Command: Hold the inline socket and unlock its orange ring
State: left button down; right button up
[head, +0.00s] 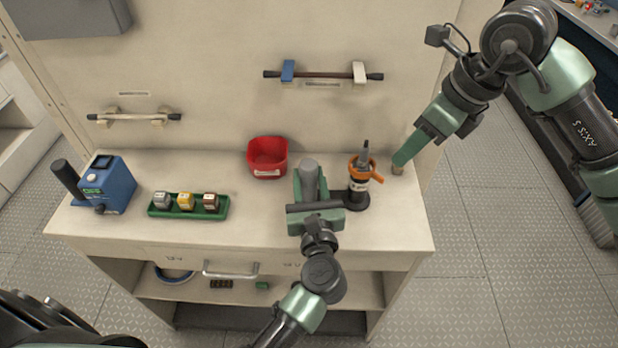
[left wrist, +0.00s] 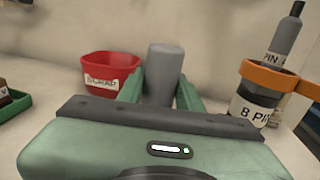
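The inline socket (head: 357,196) stands upright on the bench, dark-bodied, with a pale label and an orange ring (head: 362,171). A grey plug (head: 365,152) rises from its top. In the left wrist view the orange ring (left wrist: 279,77) is at the right, above a label reading "8 PI". My left gripper (head: 310,190) is left of the ring, its fingers closed around a grey upright cylinder (left wrist: 164,73). A dark piece runs between this cylinder and the socket; the joint is hidden. My right gripper (head: 399,161) points down at the bench's right end, apart from the ring; its finger gap is hidden.
A red scrap bin (head: 267,158) stands behind the left gripper. A green tray (head: 188,206) with small blocks and a blue device (head: 107,186) are at left. Two handle bars are on the back panel.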

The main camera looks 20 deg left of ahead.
grip_shut()
jog(key=s+a+f+m+y, duration=0.6)
jog(key=s+a+f+y, duration=0.1)
jog(key=a+y, duration=0.15)
jog(key=s+d+f+m+t, duration=0.2)
jog(key=d+f+m+t, duration=0.2)
jog(key=d+m+t, duration=0.7)
jog(key=d+m, duration=0.2)
jog(key=m, duration=0.3)
jog(key=shift+y, duration=0.35)
